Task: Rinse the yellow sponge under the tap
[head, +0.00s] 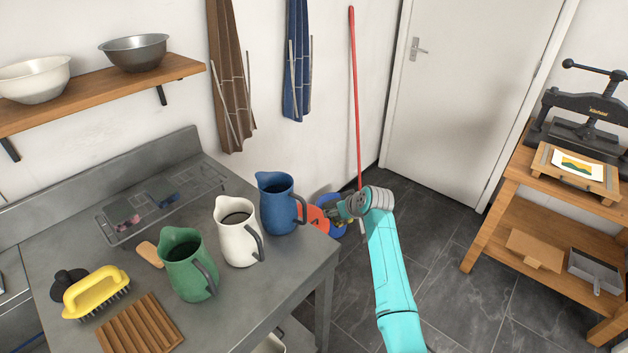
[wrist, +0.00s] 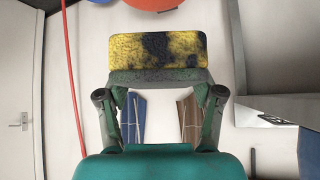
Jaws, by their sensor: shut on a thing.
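The yellow sponge (wrist: 158,52), blotched with black, shows at the top centre of the wrist view. My gripper (wrist: 160,84) is shut on it, with one finger at each side of its lower edge. In the head view my gripper (head: 338,210) is past the right end of the metal counter, just right of the blue jug. The sponge is too small and covered to make out there. No tap can be picked out in either view.
The metal counter (head: 255,290) holds a blue jug (head: 277,207), white jug (head: 236,232), green jug (head: 187,265), yellow brush (head: 94,292) and slatted wooden rack (head: 140,325). A red pole (head: 355,100) stands by the wall. The dark floor (head: 430,240) ahead of the door is clear.

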